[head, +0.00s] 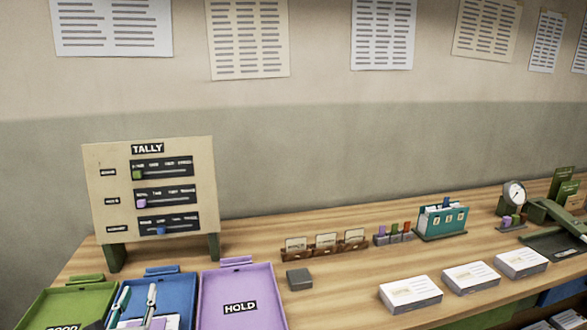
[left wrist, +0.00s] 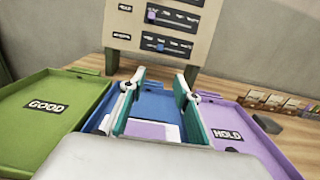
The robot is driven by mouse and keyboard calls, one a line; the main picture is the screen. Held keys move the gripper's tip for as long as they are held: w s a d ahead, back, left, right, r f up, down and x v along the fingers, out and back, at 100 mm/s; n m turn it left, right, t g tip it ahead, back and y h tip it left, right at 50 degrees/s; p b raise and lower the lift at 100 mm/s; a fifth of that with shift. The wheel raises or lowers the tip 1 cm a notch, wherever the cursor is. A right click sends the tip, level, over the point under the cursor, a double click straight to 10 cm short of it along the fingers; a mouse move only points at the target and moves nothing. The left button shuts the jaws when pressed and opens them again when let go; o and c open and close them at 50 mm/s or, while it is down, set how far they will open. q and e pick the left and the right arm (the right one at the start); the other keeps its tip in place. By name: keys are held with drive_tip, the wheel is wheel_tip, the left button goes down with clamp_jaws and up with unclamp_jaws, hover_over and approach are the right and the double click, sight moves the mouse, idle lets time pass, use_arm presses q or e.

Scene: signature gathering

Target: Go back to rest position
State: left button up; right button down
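My left gripper (head: 137,302) is at the bottom left of the head view, over the blue tray (head: 175,289). In the left wrist view the gripper (left wrist: 161,92) has its two fingers apart with nothing between them. Below them, a white and purple card or stack (left wrist: 152,131) lies in the blue tray. The green tray marked GOOD (left wrist: 45,106) is to the left and the purple tray marked HOLD (left wrist: 228,135) to the right. My right gripper is in neither view.
The TALLY board (head: 152,190) stands upright close behind the trays. On the wooden counter (head: 345,295) are a small grey block (head: 299,279), card holders (head: 325,246), a teal card box (head: 441,221), paper stacks (head: 410,293) and a dial gauge (head: 514,194). Sheets hang on the wall.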

use_arm(q)
drive_tip(key=s+d+f+m+t+h, duration=0.1)
drive_tip(key=s+d+f+m+h, duration=0.2)
drive_tip(key=m, duration=0.5)
drive_tip(key=s+d+m+h, duration=0.3)
drive_tip(key=d+m, duration=0.3)
drive_tip(key=m, duration=0.2)
drive_tip(key=s+d+f+m+t+h, duration=0.1)
drive_tip(key=s+d+f+m+h, duration=0.2)
drive_tip(key=m, duration=0.5)
drive_tip(key=s+d+f+m+g+y, duration=0.1)
drive_tip(key=s+f+m+g, duration=0.3)
drive_tip(key=s+f+m, duration=0.3)
drive_tip(key=s+d+f+m+g, duration=0.2)
drive_tip(key=s+f+m+g, duration=0.2)
drive_tip(key=s+f+m, duration=0.3)
wheel_tip(320, 180, down, 9)
drive_tip(key=m, duration=0.5)
drive_tip(key=shift+s+d+g+y, duration=0.2)
drive_tip(key=shift+g+y, duration=0.1)
drive_tip(key=shift+y, duration=0.1)
drive_tip(key=shift+w+r, duration=0.1)
drive_tip(key=shift+r, duration=0.05)
